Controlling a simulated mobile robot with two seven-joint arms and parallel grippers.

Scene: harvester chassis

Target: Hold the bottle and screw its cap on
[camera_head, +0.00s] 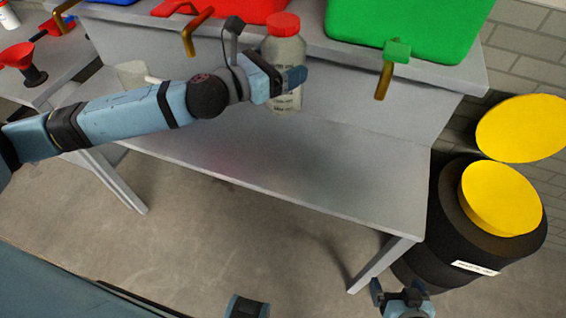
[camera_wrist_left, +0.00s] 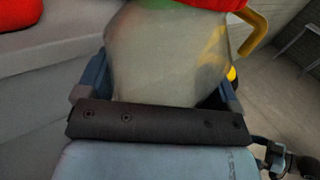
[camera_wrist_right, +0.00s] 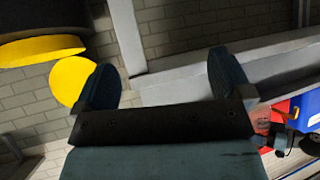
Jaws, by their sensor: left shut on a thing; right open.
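The bottle (camera_head: 287,52) is pale and translucent with printed marks low on its side. It is upright at the worktable's rear. The red cap (camera_head: 283,24) sits on its top; how tightly, I cannot tell. My left gripper (camera_head: 288,80) is shut around the bottle body. In the left wrist view the bottle (camera_wrist_left: 165,60) fills the space between the fingers, with the red cap (camera_wrist_left: 205,4) at the top edge. I cannot tell whether the bottle's base touches the table. My right gripper (camera_head: 402,292) is open and empty, low at the front right, well away from the bottle.
The grey worktable (camera_head: 300,165) is bare in front of the bottle. On the raised shelf stand a red container (camera_head: 240,8) and a green container (camera_head: 400,25) with brass taps. A black drum with yellow lid (camera_head: 500,198) stands right. A pale beaker (camera_head: 132,73) is behind my left arm.

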